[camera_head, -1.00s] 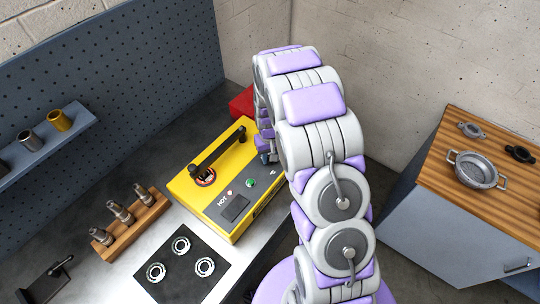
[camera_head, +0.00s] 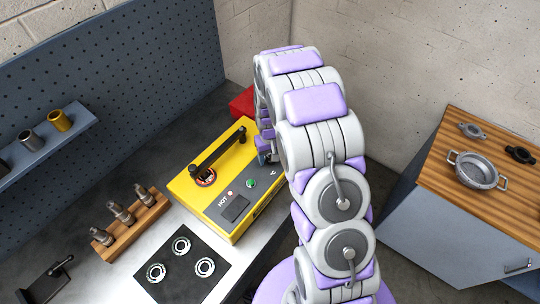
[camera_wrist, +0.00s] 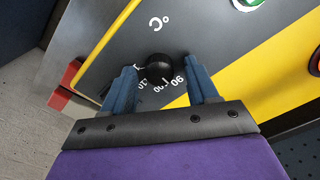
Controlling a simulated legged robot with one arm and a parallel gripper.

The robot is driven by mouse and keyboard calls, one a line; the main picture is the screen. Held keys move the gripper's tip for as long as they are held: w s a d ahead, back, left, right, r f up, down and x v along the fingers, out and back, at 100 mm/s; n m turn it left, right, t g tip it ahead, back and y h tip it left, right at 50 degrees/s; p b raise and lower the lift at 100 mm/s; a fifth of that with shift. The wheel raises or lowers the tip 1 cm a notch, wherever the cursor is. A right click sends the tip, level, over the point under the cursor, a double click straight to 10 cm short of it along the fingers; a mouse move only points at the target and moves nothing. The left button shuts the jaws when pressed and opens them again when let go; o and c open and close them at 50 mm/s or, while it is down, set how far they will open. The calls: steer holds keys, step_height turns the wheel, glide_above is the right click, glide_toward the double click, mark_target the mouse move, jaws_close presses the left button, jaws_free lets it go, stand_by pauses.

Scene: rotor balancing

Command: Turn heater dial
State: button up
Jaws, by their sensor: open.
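The yellow heater (camera_head: 187,188) stands on the bench in the head view, with a dark top panel, a display, a green button (camera_head: 251,183) and a black bar across it. The black heater dial (camera_wrist: 160,67) shows in the wrist view, with white numbers around it and a "°C" mark beyond it. My gripper (camera_wrist: 160,82) is open, its two blue fingers on either side of the dial. I cannot tell whether either finger touches it. In the head view my arm hides the dial, and only part of my gripper shows at the heater's far right side.
A red object (camera_head: 242,103) stands behind the heater. A wooden rack (camera_head: 133,226) with metal parts and a black mat (camera_head: 183,270) with several rings lie at left. A wood-topped cabinet (camera_head: 500,205) with a metal pot (camera_head: 477,170) stands at right.

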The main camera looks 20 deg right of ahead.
step_height(320, 180, up, 17)
stand_by(0.6)
steer(key=shift+r, duration=0.15)
steer(key=s+a+g+b, duration=0.1)
steer(key=s+a+b, duration=0.1)
steer(key=s, duration=1.5)
steer(key=s+a+r+b, duration=0.1)
steer(key=s+a+b, duration=0.2)
steer(key=s, duration=1.5)
steer(key=shift+s+a+r+g+b, duration=0.25)
steer(key=shift+s+a+g+b, duration=0.15)
steer(key=shift+b, duration=0.6)
steer(key=shift+w, duration=0.1)
